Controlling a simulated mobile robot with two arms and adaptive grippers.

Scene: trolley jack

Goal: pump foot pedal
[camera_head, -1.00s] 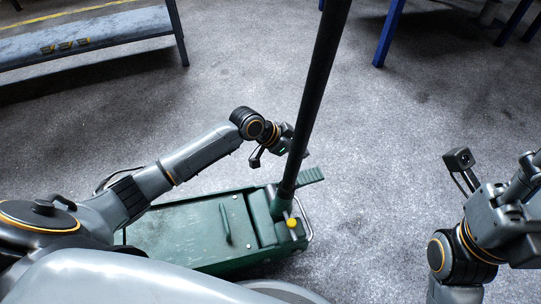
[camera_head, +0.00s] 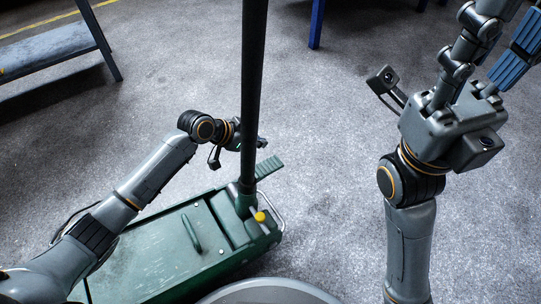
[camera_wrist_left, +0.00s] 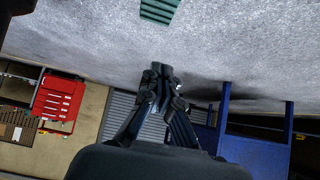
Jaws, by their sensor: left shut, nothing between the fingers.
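The green trolley jack (camera_head: 160,252) sits on the floor at lower left in the head view, its long black handle (camera_head: 253,90) upright. The ribbed green foot pedal (camera_head: 268,167) sticks out at its far end, beside the handle's base. It also shows at the top edge of the left wrist view (camera_wrist_left: 160,10). My left gripper (camera_head: 258,143) is just beyond the handle and near the pedal, partly hidden by the handle. In the left wrist view its fingers (camera_wrist_left: 160,70) are together and empty, apart from the pedal. My right gripper (camera_head: 497,40) is raised at upper right, fingers apart, tips cut off.
A grey bench (camera_head: 55,50) stands at upper left, and a blue post (camera_head: 316,25) stands at the top. The left wrist view shows a red tool panel (camera_wrist_left: 58,98) and blue furniture (camera_wrist_left: 240,120). The floor right of the jack is clear.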

